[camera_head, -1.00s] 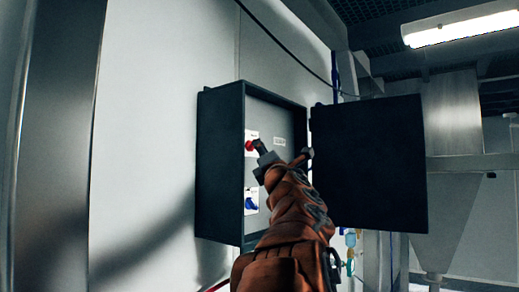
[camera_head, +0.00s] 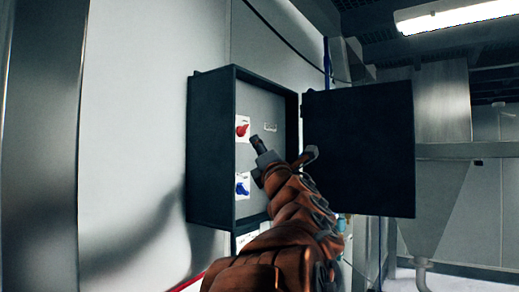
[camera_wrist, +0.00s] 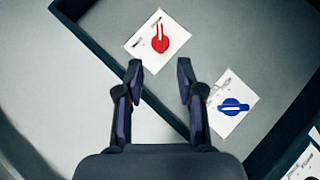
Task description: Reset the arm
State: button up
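My arm reaches up from the bottom of the head view, and my gripper (camera_head: 257,143) is in front of the open dark control box (camera_head: 212,150). In the wrist view my gripper (camera_wrist: 160,72) is open, with an empty gap between its two fingers. A red rotary knob (camera_head: 242,130) on a white plate sits in the upper part of the box; it also shows in the wrist view (camera_wrist: 160,42). A blue rotary knob (camera_head: 242,188) sits below it and also shows in the wrist view (camera_wrist: 232,107). The fingers appear clear of both knobs.
The box's dark door (camera_head: 360,150) hangs open to the right, close to my arm. A metal hopper (camera_head: 440,190) stands behind it at the right. A pale wall (camera_head: 130,130) and a steel column (camera_head: 40,150) are at the left.

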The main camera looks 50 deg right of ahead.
dwell(0.4)
notch_tip(320, 180, down, 18)
jog(key=w+a+m+g, duration=0.1)
jog(key=w+m+g, duration=0.1)
jog(key=m+g, duration=0.85)
jog(key=s+a+f+m+g+y, duration=0.2)
jog(key=a+f+m+y, duration=0.15)
jog(key=a+f, duration=0.7)
jog(key=s+a+f+m+g+y, duration=0.15)
jog(key=a+f+m+y, duration=0.35)
jog(key=f, duration=1)
jog(key=s+a+f+g+y, duration=0.2)
jog(key=s+a+f+g, duration=0.2)
jog(key=s+a, duration=0.6)
jog(key=s+a+f+g+y, duration=0.1)
jog(key=s+a+f+g, duration=0.3)
jog(key=s+a+f, duration=0.5)
jog(key=shift+s+a+f+y+b, duration=0.2)
jog(key=shift+s+a+y+b, duration=0.15)
jog(key=shift+s+a, duration=0.75)
